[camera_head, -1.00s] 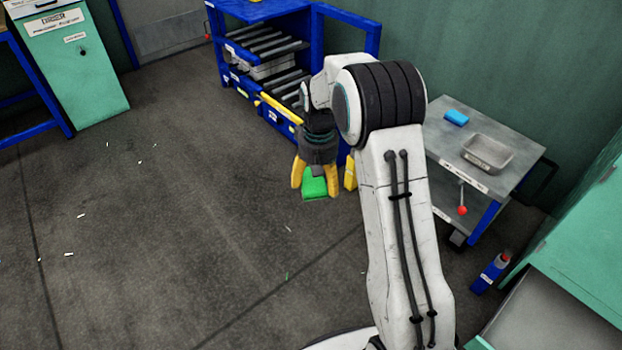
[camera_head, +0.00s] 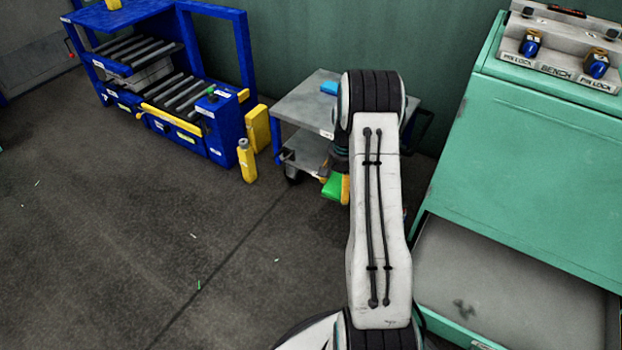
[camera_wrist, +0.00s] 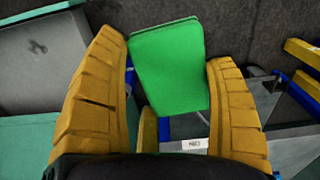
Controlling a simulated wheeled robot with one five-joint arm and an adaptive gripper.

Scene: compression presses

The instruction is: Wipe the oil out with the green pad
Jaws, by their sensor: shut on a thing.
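The green pad (camera_head: 331,187) is held by my gripper (camera_head: 342,188), which is mostly hidden behind my arm in the head view. In the wrist view, the green pad (camera_wrist: 170,65) sits between the two yellow fingers of my gripper (camera_wrist: 165,75). A dark oil patch (camera_head: 463,308) lies on the grey floor of an open bay (camera_head: 520,285) in the green bench, right of my arm. The patch also shows at the upper left of the wrist view (camera_wrist: 37,48). My gripper is apart from it, over the floor beside the cart.
A grey cart (camera_head: 300,105) with a blue pad (camera_head: 329,88) stands behind my arm. The green bench (camera_head: 545,165) with pin-lock knobs fills the right. A yellow bottle (camera_head: 246,162) stands by a blue roller rack (camera_head: 215,125). The floor at left is mostly clear.

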